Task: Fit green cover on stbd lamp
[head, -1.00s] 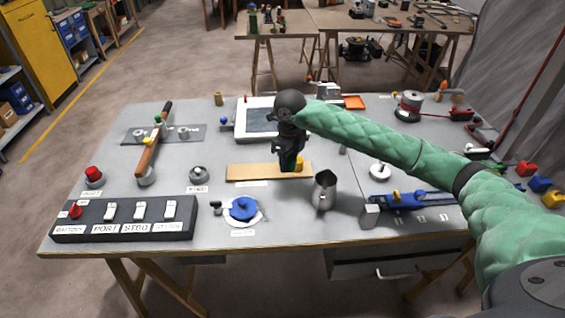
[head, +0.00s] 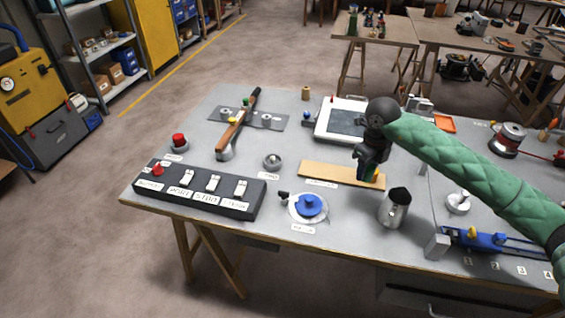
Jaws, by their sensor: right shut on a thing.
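My right gripper (head: 367,175) is over the right part of a wooden board (head: 322,172), fingers pointing down. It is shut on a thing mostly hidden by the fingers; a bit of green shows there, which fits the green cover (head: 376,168). I cannot tell whether it still touches the board. A yellow piece (head: 379,178) shows just right of the fingers. The stbd lamp (head: 272,161) appears to be the small bare grey fitting left of the board, behind a small label. It has no coloured cover. My left gripper is not in view.
A red-capped lamp (head: 179,142) stands at the left. A switch panel (head: 205,190) lies along the left front edge. A blue lidded piece (head: 309,205) sits on a white disc. A metal jug (head: 394,209) stands right of it. Bare table lies between lamp and board.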

